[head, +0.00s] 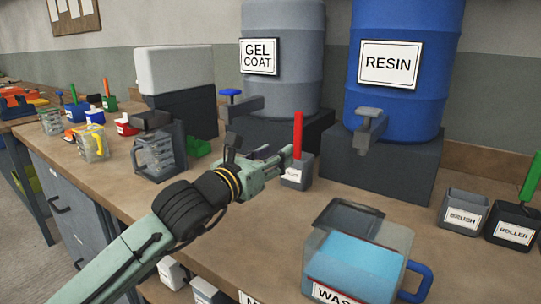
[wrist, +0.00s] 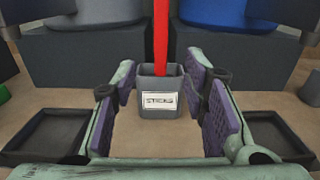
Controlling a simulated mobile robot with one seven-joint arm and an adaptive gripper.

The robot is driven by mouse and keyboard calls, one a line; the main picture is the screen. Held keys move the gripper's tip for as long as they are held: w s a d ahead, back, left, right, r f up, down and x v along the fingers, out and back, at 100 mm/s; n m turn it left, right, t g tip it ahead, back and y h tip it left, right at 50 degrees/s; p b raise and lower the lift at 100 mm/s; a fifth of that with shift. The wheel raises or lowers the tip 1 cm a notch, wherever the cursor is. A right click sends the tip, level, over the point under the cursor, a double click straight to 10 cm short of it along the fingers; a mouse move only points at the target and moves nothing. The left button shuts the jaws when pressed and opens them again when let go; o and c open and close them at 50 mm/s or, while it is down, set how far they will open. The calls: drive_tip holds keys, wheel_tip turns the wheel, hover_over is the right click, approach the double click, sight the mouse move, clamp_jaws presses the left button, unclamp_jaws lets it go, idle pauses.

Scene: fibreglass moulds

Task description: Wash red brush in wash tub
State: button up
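A red handle (head: 298,136), likely the red brush's, stands upright in a small grey holder (head: 297,177). In the wrist view the red handle (wrist: 161,35) rises from the holder (wrist: 160,82), labelled STICKS. Its lower end is hidden inside. My gripper (head: 287,158) is open at the holder's left side in the head view. In the wrist view my gripper (wrist: 160,95) has its purple pads apart, with the holder ahead between them and nothing gripped. The clear wash tub (head: 378,288), with blue liquid and a blue handle, stands at the bench front, partly cut off below.
Behind stand a grey GEL COAT drum (head: 285,95) and a blue RESIN drum (head: 400,105) with taps. A BRUSH holder (head: 463,214) and a ROLLER holder (head: 513,232) with a green handle stand right. Clear jugs (head: 158,157) and other items crowd the left. Bench between holder and tub is mostly clear.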

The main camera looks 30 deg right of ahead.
sight(296, 142)
drive_tip(key=x, duration=0.3)
drive_tip(key=p+x, duration=0.1)
drive_tip(key=x, duration=0.3)
drive_tip(key=p+x, duration=0.1)
drive_tip(key=x, duration=0.3)
drive_tip(key=shift+f, duration=0.4)
drive_tip(key=shift+c, duration=0.4)
clamp_jaws()
drive_tip(key=shift+r, duration=0.1)
drive_tip(key=shift+r+p, duration=4.3)
drive_tip(key=shift+r, duration=1.15)
